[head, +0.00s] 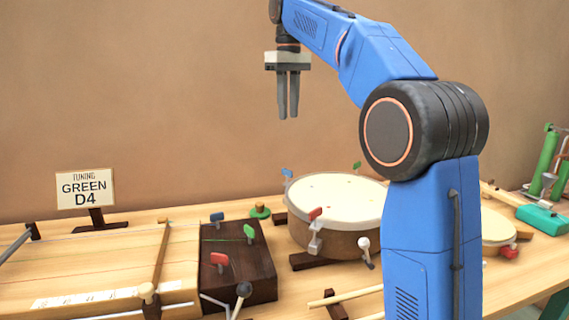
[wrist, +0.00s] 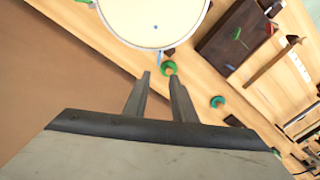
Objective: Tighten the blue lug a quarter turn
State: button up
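A drum (head: 337,198) with a cream head stands on the bench in the head view. The blue lug (head: 288,174) is upright at its back left rim. In the wrist view the drum (wrist: 155,14) is at the top, and a small blue part (wrist: 159,58) that looks like the lug shows at its near rim. My gripper (head: 288,117) hangs well above the bench, fingers down and apart, with nothing held. In the wrist view its fingertips (wrist: 160,76) are also apart, below the drum's rim.
Red (head: 315,214) and green (head: 357,166) lugs are on the same drum. A dark block (head: 238,270) bears blue, green and red pegs. A sign (head: 85,188) reads "TUNING GREEN D4". A green disc with an orange knob (head: 260,210) sits left of the drum.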

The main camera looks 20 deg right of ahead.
aim_at(287, 173)
jog(key=f, duration=1.7)
jog(key=shift+w+a+f, duration=0.1)
jog(key=shift+w, duration=0.25)
jog(key=shift+c, duration=0.7)
grip_shut()
